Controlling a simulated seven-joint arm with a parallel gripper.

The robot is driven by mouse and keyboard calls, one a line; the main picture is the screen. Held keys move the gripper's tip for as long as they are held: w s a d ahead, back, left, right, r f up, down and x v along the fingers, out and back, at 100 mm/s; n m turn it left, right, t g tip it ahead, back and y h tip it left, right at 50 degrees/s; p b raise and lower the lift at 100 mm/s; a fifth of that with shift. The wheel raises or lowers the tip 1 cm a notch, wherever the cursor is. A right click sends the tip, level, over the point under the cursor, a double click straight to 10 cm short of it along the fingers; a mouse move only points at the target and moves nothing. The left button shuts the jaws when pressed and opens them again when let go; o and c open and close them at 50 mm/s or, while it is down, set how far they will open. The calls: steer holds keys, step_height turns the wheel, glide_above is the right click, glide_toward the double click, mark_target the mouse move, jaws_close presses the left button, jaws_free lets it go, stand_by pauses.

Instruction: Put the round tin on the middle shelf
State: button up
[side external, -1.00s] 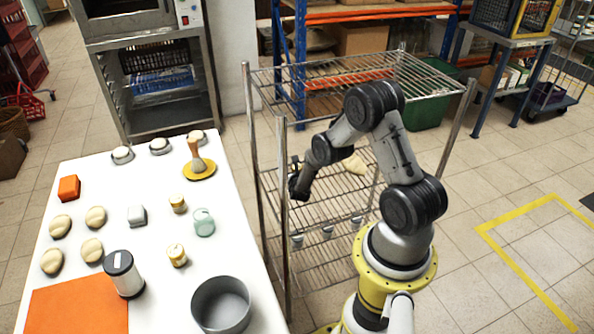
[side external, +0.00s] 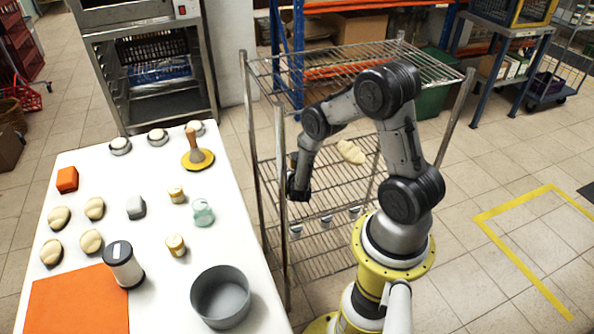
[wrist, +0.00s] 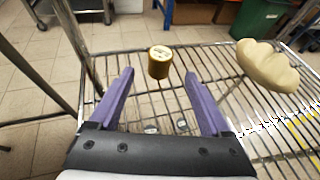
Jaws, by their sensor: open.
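The round tin (wrist: 159,66), gold-brown with a pale lid, stands upright on the middle wire shelf (side external: 325,203) in the wrist view. It is just beyond my gripper's fingertips (wrist: 157,75), between their lines, and neither finger appears to touch it. My gripper (side external: 298,190) is open and empty, over the left part of the middle shelf in the side view. Two similar small gold containers stand on the white table, one farther back (side external: 176,194) and one nearer (side external: 176,245).
A bread loaf (side external: 351,152) lies on the same shelf, also at right in the wrist view (wrist: 267,66). The upper wire shelf (side external: 350,68) and rack posts (side external: 282,200) surround my arm. Small pale cups show lower down. A grey pot (side external: 220,300) stands on the table.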

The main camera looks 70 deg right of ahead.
steer(key=shift+v, duration=1.8)
steer(key=shift+s+d, duration=0.1)
steer(key=shift+s, duration=0.05)
steer(key=s+m+g, duration=0.1)
steer(key=s, duration=0.1)
steer(key=s+d+m+g, duration=0.1)
steer(key=s+d+r+m+g, duration=0.1)
steer(key=s, duration=0.1)
steer(key=shift+s+h, duration=0.3)
steer(key=s+a+r+m+g+y, duration=0.3)
steer(key=s+a+r+m+g, duration=0.15)
steer(key=s+r+m, duration=0.3)
steer(key=s+a+r+m+g+y, duration=0.4)
steer(key=s+r+m+g, duration=0.1)
steer(key=s+r+m, duration=0.3)
steer(key=w+a+r+m+t+y, duration=0.1)
steer(key=w+a+r+m+t, duration=0.15)
steer(key=a+r, duration=0.4)
steer(key=w+a+r+m+t+y, duration=0.1)
steer(key=w+a+r+t, duration=0.3)
steer(key=r, duration=0.3)
steer(key=s+a+r+t+y, duration=0.1)
steer(key=a+r+t, duration=0.2)
steer(key=a, duration=0.3)
steer(key=s+a+r+m+t+y, duration=0.1)
steer(key=s+a+r+t+y, duration=0.1)
steer(key=a+r, duration=0.4)
steer(key=shift+s+a+m+t+y, duration=0.2)
steer(key=shift+a+m+t+y, duration=0.1)
steer(key=shift+a+t, duration=0.1)
